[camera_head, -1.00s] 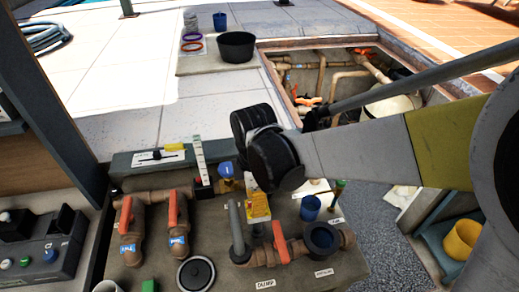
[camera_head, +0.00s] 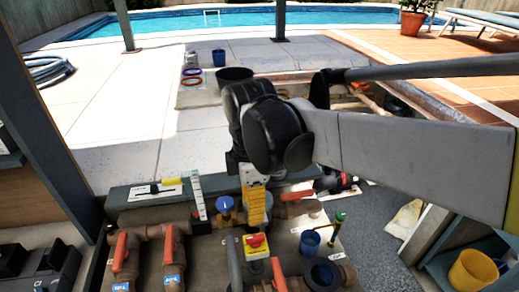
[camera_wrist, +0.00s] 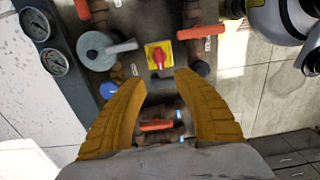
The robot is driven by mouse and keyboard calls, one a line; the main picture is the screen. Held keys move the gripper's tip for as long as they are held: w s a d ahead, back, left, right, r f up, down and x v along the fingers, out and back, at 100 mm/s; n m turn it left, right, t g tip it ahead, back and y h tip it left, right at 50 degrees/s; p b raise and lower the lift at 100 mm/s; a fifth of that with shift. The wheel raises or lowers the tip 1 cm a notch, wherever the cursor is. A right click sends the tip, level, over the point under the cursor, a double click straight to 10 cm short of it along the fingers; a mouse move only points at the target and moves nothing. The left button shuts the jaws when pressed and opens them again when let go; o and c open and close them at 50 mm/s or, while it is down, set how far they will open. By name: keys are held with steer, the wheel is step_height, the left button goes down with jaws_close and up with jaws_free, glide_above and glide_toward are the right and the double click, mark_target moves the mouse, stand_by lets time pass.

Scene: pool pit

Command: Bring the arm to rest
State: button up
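My gripper (camera_head: 256,208) hangs above the pipe bench, below my dark wrist joint in the head view. One yellow finger shows there and the wrist hides part of the rest. In the wrist view my gripper (camera_wrist: 161,80) has two yellow ribbed fingers standing apart with nothing held between them. A red knob on a yellow plate (camera_head: 257,246) is below the gripper. It also shows in the wrist view (camera_wrist: 158,55), just beyond the fingertips. Whether the fingers touch anything is not clear.
A yellow mug (camera_head: 472,270) stands at lower right. Pale paving lies left.

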steer(key=s+d+f+m+t+b, duration=0.2)
steer(key=d+m, duration=0.5)
steer(key=s+d+f+m+t+b, duration=0.2)
steer(key=d+f+m, duration=0.1)
steer(key=d+m, duration=0.4)
steer(key=s+d+f+m+t+b, duration=0.1)
steer(key=d+f+m+t+b, duration=0.1)
steer(key=d+m, duration=0.5)
steer(key=shift+s+d+f+t+b, duration=0.4)
steer(key=shift+d+t+b, duration=0.15)
steer(key=shift+d, duration=0.25)
